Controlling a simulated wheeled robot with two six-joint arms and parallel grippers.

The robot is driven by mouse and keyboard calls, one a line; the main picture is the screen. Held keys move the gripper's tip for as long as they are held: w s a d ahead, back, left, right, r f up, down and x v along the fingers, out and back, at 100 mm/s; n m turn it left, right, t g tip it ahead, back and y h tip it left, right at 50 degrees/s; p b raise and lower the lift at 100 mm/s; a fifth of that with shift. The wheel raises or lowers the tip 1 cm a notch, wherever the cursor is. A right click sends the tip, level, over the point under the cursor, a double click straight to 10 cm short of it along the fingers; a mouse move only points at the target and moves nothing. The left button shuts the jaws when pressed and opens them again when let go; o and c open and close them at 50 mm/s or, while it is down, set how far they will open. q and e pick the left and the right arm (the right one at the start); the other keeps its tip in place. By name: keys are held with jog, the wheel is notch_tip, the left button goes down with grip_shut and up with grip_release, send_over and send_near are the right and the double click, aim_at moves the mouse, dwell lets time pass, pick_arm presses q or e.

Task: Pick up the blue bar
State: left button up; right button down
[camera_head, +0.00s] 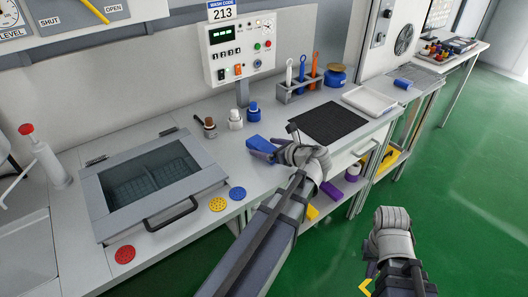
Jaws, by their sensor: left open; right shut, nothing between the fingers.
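The blue bar (256,143) lies on the grey counter (283,182), left of the black mat. My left gripper (263,151) is open right at the bar, its fingers covering part of the bar's right and near side. I cannot tell whether the fingers touch it. My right gripper (369,272) is shut and empty, low over the green floor and away from the counter.
Left of the bar stand bottles with blue (253,112), white (235,119) and brown (210,127) bodies or caps. A black mat (327,122), white tray (369,101) and tool rack (300,91) lie right and behind. A lidded basin (115,200) and coloured discs (217,204) are left.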

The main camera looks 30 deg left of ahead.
pick_arm(q)
jog(key=shift+w+a+f, duration=0.15)
jog(key=shift+a+f, duration=0.15)
jog(key=shift+a, duration=0.25)
jog(key=shift+c, duration=0.2)
jog(key=c, duration=1.5)
